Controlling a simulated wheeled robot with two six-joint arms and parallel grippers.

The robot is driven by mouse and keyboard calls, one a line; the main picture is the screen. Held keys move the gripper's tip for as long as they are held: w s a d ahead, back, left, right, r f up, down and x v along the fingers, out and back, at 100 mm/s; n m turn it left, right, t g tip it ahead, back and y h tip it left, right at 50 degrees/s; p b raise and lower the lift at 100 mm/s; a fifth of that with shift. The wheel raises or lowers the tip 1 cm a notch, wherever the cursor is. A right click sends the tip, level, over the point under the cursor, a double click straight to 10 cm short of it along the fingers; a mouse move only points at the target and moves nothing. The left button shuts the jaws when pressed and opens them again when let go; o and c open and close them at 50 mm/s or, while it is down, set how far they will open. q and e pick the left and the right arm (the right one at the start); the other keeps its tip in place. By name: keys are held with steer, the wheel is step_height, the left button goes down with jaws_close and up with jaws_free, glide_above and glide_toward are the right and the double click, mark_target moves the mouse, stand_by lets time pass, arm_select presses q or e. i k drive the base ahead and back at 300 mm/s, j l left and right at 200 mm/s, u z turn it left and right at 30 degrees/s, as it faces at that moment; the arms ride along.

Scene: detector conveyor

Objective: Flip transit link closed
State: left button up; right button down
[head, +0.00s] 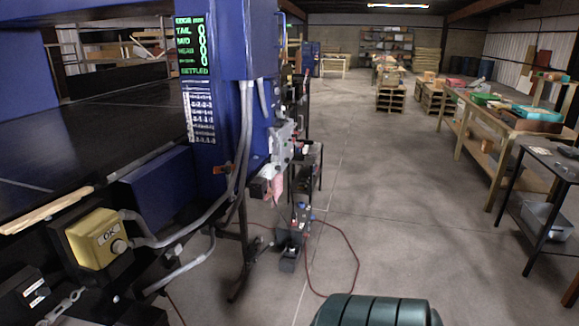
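No part in the head view is marked as the transit link, and I cannot tell which part it is. A short metal chain or link (62,306) shows at the bottom left, beside a black box with a white label (30,293). A grey metal fitting (282,142) is on the housing's right side. Neither of my grippers can be made out in the head view.
A black conveyor belt (100,135) runs into the housing, whose green display (192,45) reads SETTLED. A red cable (355,260) lies on the floor. Open floor (390,190) extends right, toward wooden benches (480,118).

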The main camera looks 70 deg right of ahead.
mark_target(227, 169)
steer(key=z, duration=1.75)
